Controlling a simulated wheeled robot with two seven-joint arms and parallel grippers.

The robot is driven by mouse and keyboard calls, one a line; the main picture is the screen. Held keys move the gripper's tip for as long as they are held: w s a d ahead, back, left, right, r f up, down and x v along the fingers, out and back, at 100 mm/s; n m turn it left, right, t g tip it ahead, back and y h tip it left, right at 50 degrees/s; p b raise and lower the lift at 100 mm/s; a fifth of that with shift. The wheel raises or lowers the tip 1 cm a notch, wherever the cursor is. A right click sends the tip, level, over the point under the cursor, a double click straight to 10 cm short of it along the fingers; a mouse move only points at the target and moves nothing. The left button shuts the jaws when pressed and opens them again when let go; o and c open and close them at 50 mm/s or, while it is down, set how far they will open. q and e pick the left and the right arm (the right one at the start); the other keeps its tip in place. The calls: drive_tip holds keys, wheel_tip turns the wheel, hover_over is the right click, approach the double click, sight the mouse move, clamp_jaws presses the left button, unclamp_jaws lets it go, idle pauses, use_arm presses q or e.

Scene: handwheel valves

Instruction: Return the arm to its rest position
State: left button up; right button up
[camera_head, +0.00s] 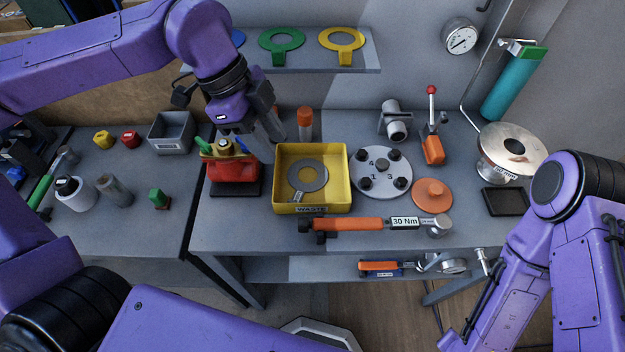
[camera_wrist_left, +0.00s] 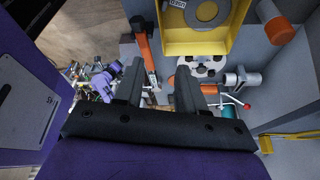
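My left arm reaches in from the upper left of the head view. Its gripper (camera_head: 270,150) points down behind the red tool holder (camera_head: 234,172) and near the back left of the yellow waste bin (camera_head: 312,208). In the left wrist view the two fingers of this gripper (camera_wrist_left: 160,72) stand apart, with nothing held between them. The bin (camera_wrist_left: 212,42) shows beyond the fingers there, with a grey ring lying in it. My right arm is at the lower right of the head view; its gripper is out of sight.
An orange-capped cylinder (camera_head: 305,124) stands behind the bin. A torque wrench (camera_head: 365,224) lies along the front edge. A grey flange plate (camera_head: 380,173), a red-knobbed lever valve (camera_head: 432,140) and an orange disc (camera_head: 432,194) are to the right. A shelf (camera_head: 350,62) with ring tools hangs above.

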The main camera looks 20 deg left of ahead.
use_arm(q)
drive_tip(key=shift+a+r, duration=0.2)
drive_tip(key=shift+r, duration=0.45)
